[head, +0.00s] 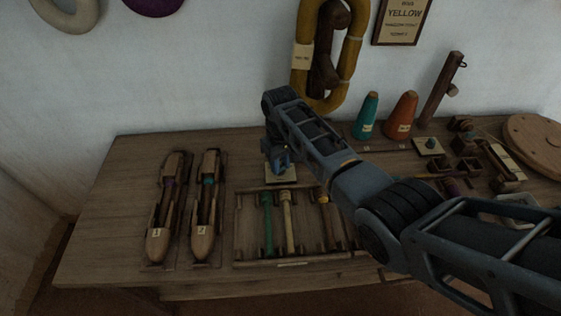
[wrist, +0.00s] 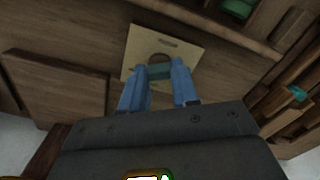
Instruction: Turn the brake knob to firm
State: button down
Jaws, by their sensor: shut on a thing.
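In the wrist view, the blue fingertips of my gripper (wrist: 158,76) are shut on a small teal knob (wrist: 158,71). The knob sits over a pale plate (wrist: 188,53) with a dark round mark at its middle and small dark markings, too small to read. In the head view, my gripper (head: 279,160) points down at this pale plate (head: 282,179), just behind the slotted rack. There my gripper hides the knob. I cannot tell which way the knob is turned.
The rack (head: 237,225) with coloured rods stands in front of the plate. Two wooden shuttles (head: 158,240) (head: 203,240) lie to its left. Teal (head: 365,118) and orange (head: 401,118) cones stand behind my arm. Another pale plate with a knob (head: 428,148) lies right. The table's left end is clear.

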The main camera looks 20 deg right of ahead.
dwell(0.3)
jog(key=c, duration=0.8)
grip_release()
jog(key=shift+c, duration=0.2)
jog(key=shift+r, duration=0.1)
notch_tip(320, 180, up, 8)
jog(key=shift+f+p, duration=0.2)
jog(key=shift+p, duration=0.2)
